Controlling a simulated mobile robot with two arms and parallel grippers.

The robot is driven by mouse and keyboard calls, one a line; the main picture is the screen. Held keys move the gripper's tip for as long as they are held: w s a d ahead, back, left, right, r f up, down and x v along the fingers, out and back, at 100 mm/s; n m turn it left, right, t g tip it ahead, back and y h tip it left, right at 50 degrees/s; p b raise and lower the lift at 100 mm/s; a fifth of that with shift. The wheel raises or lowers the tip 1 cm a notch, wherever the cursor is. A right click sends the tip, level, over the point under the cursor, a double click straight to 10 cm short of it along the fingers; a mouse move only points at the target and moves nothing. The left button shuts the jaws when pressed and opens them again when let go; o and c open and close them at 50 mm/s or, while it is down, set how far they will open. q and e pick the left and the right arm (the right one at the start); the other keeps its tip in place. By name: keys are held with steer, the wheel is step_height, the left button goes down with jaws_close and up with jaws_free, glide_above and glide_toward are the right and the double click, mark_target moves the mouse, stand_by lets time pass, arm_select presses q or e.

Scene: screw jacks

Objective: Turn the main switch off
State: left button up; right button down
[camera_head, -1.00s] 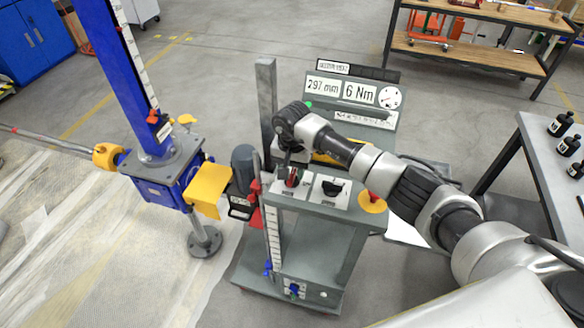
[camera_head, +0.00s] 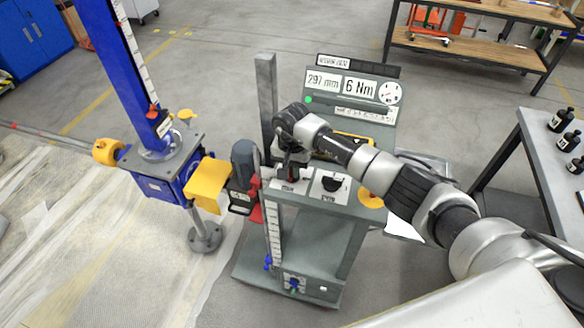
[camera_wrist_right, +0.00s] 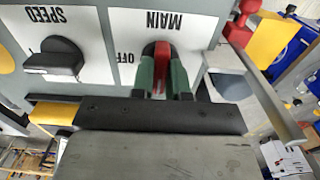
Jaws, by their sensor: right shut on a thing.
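The main switch has a red handle (camera_wrist_right: 163,58) on a white plate marked MAIN and OFF (camera_wrist_right: 124,42); the plate is upside down in the right wrist view. My right gripper (camera_wrist_right: 163,80) has its two green fingers on either side of the handle and is shut on it. In the head view my right gripper (camera_head: 290,166) reaches down onto the plate (camera_head: 288,186) on top of the grey console (camera_head: 312,203), and it hides most of the handle. My left gripper is not in view.
A black SPEED knob (camera_head: 332,183) sits beside the main switch. A display panel (camera_head: 352,88) reading 297 mm and 6 Nm stands behind. The blue screw jack (camera_head: 165,180) is at the left.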

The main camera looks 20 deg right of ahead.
steer(key=m+b, duration=0.1)
steer(key=b, duration=0.1)
steer(key=m+b, duration=0.2)
steer(key=b, duration=0.1)
steer(key=m+b, duration=0.1)
steer(key=b, duration=0.1)
steer(key=shift+f+b, duration=0.25)
steer(key=shift+b, duration=0.05)
steer(key=m+b, duration=0.2)
steer(key=m, duration=0.2)
steer(key=shift+b, duration=0.4)
steer(key=m+b, duration=0.2)
steer(key=m, duration=0.1)
steer(key=shift+r+m, duration=0.1)
steer(key=shift+m, duration=0.2)
steer(key=m+b, duration=0.2)
steer(key=m, duration=0.1)
steer(key=shift+r, duration=0.1)
steer(key=shift+m+b, duration=0.6)
steer(key=shift+m, duration=0.9)
steer(key=shift+r, duration=0.1)
steer(key=c, duration=1.1)
jaws_free()
